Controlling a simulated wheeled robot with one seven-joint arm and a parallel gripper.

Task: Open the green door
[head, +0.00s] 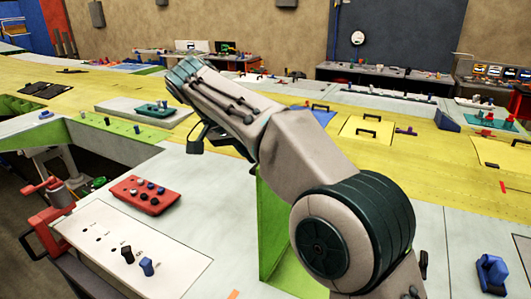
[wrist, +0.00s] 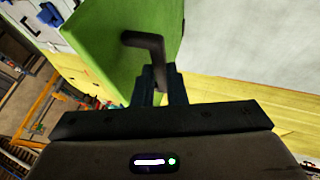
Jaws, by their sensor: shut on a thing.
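The green door (wrist: 105,65) shows as a flat green panel in the wrist view, with a dark bent handle (wrist: 143,41) on it. My gripper (wrist: 160,72) is shut on the lower leg of this handle; the fingers hide the part they hold. In the head view an upright green panel (head: 272,232) shows below my arm, partly hidden by it. I cannot tell for sure that it is the same door. My fingertips cannot be made out in the head view.
A red box with knobs (head: 147,194) and a white panel with dark and blue knobs (head: 120,235) lie at left. A red vise-like tool (head: 48,205) stands at the left edge. Yellow and pale wing panels (head: 440,150) spread behind my arm. A blue device (head: 491,272) sits at lower right.

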